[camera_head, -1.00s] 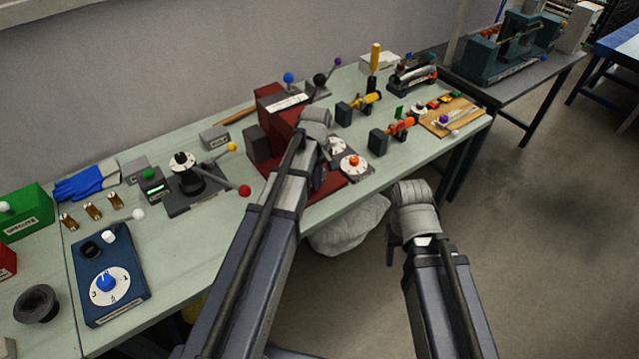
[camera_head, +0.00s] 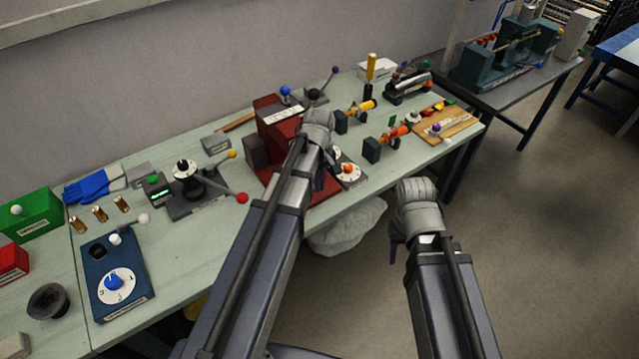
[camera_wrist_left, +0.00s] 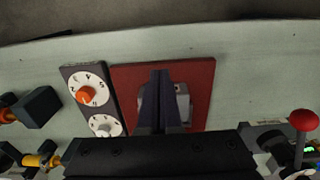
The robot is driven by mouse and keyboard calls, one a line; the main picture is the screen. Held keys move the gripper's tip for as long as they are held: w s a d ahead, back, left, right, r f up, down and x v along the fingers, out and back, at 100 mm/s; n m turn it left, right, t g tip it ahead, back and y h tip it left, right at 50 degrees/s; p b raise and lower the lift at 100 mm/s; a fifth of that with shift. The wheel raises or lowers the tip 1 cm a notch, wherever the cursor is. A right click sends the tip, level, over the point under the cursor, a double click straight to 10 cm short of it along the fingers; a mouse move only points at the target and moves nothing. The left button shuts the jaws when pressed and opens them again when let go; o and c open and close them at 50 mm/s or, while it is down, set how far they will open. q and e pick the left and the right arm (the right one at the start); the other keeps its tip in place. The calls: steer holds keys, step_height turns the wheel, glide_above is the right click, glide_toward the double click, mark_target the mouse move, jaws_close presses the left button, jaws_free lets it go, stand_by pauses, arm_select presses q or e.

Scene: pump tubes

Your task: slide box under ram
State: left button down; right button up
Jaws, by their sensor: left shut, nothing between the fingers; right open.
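The dark red press (camera_head: 272,118), with a red base plate (camera_wrist_left: 200,75), stands at mid-table. The ram itself is not clear behind my arm. My right gripper (camera_head: 395,250) is open and empty, off the table's front edge.
A dial panel (camera_wrist_left: 90,98) with an orange knob lies beside the red plate. A red-knobbed lever (camera_wrist_left: 304,122) rises on the plate's other side. Yellow and orange fittings (camera_head: 392,136) stand to the right. A pale bag (camera_head: 345,228) lies below the table edge.

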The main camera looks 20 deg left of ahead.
arm_select(q)
step_height(320, 180, up, 4)
steer(key=p, duration=0.3)
steer(key=s+d+m+y, duration=0.1)
steer(key=s+d+m, duration=1.2)
steer(key=s+m, duration=0.1)
steer(key=shift+s+d+f+b, duration=0.15)
steer(key=shift+s+d+b, duration=0.2)
steer(key=shift+s, duration=0.35)
arm_select(e)
step_height(320, 180, up, 4)
steer(key=shift+a+f, duration=0.15)
steer(key=shift+f, duration=0.05)
